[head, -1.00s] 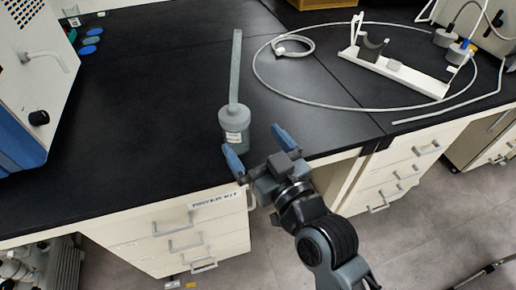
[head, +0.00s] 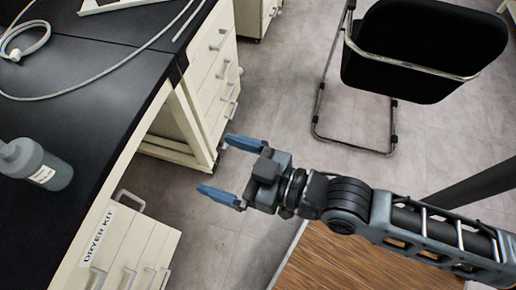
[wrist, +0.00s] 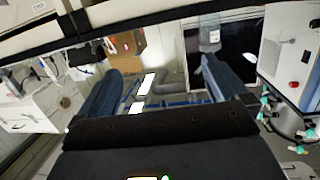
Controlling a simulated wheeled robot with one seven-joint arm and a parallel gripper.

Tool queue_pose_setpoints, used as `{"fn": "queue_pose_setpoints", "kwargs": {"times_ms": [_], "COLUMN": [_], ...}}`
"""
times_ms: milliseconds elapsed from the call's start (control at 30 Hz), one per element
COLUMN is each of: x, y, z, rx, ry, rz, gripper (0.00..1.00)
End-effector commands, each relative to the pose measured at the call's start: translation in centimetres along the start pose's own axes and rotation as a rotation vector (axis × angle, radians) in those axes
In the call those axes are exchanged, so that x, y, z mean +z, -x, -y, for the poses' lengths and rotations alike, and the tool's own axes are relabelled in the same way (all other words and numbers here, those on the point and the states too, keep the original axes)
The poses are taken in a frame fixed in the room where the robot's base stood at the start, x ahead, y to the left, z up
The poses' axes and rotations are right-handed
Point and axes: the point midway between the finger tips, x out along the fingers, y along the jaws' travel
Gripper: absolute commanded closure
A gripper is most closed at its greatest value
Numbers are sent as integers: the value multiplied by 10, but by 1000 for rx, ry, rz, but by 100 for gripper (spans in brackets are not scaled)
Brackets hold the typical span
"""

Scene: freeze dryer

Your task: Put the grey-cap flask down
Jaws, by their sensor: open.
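The grey-cap flask (head: 45,168) stands upright on the black bench top (head: 75,118) at the left of the head view. It has a grey translucent body and a white label, and its top is cut off by the picture's left edge. My gripper (head: 214,164) is open and empty, with its blue fingers spread. It is out over the floor, to the right of the bench edge and well apart from the flask. In the wrist view the open fingers (wrist: 160,78) show nothing between them at close range.
A black chair (head: 425,50) stands on the floor at the upper right. Drawers (head: 125,245) labelled "DRYER KIT" sit under the bench's front edge. A pale hose (head: 90,78) lies on the bench further back.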

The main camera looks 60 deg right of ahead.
Motion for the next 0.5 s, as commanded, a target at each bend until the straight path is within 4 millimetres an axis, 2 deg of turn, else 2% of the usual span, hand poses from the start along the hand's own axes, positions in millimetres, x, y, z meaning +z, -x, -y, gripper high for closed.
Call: {"fn": "queue_pose_setpoints", "kwargs": {"times_ms": [33, 100, 300, 400, 500], "x": [3, 3, -11, -20, -28], "y": [26, 55, 129, 154, 169], "z": [-7, -14, -25, -27, -27], "rx": [27, 59, 132, 154, 166], "ry": [-2, -4, -8, -8, -10], "rz": [22, 39, 85, 100, 110], "gripper": [0, 0, 0, 0, 0]}}
